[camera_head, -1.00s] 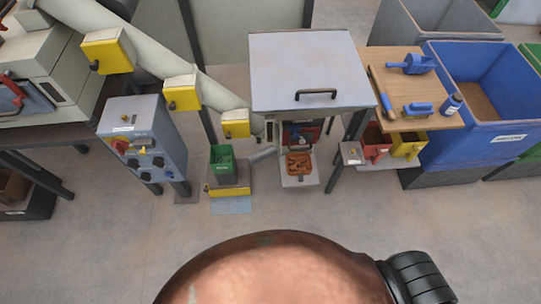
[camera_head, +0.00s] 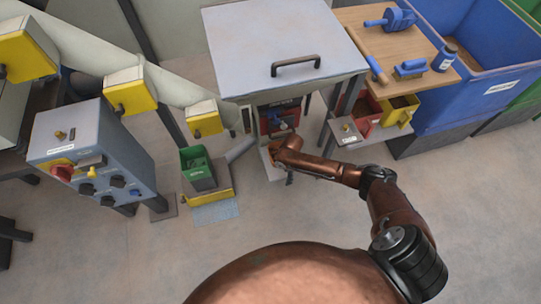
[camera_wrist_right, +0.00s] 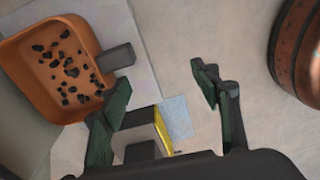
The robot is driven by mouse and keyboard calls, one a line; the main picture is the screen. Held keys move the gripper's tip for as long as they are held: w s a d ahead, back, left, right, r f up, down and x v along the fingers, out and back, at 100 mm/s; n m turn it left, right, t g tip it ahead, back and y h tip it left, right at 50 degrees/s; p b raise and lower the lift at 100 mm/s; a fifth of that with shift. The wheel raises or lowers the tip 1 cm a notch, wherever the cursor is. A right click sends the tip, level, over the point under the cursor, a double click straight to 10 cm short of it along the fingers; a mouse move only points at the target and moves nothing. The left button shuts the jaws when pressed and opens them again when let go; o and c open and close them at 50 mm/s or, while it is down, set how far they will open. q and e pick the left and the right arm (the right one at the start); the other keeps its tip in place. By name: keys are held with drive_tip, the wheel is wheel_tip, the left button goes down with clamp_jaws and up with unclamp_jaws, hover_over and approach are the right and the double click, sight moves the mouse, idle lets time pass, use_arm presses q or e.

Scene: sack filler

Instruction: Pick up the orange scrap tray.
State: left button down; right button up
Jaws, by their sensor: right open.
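The orange scrap tray (camera_wrist_right: 55,65) fills the upper left of the right wrist view, with dark crumbs in it and a dark grey handle (camera_wrist_right: 117,57) on its right side. My right gripper (camera_wrist_right: 160,80) is open and empty. Its left finger is just below the handle, and the handle is not between the fingers. In the head view a sliver of the tray (camera_head: 270,149) shows below the sack filler, mostly hidden by my right arm. My left gripper is in neither current view.
The grey filler cabinet (camera_head: 285,50) stands above the tray. A green bin (camera_head: 198,170) stands to its left. Red (camera_head: 367,115) and yellow (camera_head: 400,110) bins stand to its right. The floor in front is clear.

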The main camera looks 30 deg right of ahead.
drive_tip(key=shift+n+h, duration=0.3)
drive_tip(key=w+d+r, duration=0.1)
drive_tip(key=w+d, duration=0.1)
drive_tip(key=w+d+r, duration=0.1)
drive_tip(key=w+d, duration=0.1)
drive_tip(key=shift+w+r, duration=0.1)
drive_tip(key=shift+r, duration=0.2)
drive_tip(key=shift+w+d+f+b, duration=0.1)
drive_tip(key=shift+d+f+b, duration=0.1)
drive_tip(key=shift+b, duration=0.15)
drive_tip(key=shift+f+b, duration=0.35)
drive_tip(key=shift+f, duration=0.4)
drive_tip(key=shift+f+b, duration=0.3)
drive_tip(key=shift+f, duration=0.25)
wheel_tip(320, 180, down, 4)
drive_tip(key=shift+b, duration=1.05)
drive_tip(key=shift+a+f, duration=0.1)
drive_tip(key=shift+f, duration=0.1)
use_arm(q)
drive_tip(key=w+d+r, duration=0.2)
drive_tip(key=w+r, duration=0.2)
drive_tip(key=r, duration=0.3)
drive_tip(key=shift+w+d, duration=0.15)
drive_tip(key=shift+d, duration=0.2)
use_arm(e)
drive_tip(key=shift+c, duration=0.2)
drive_tip(key=c, duration=1.5)
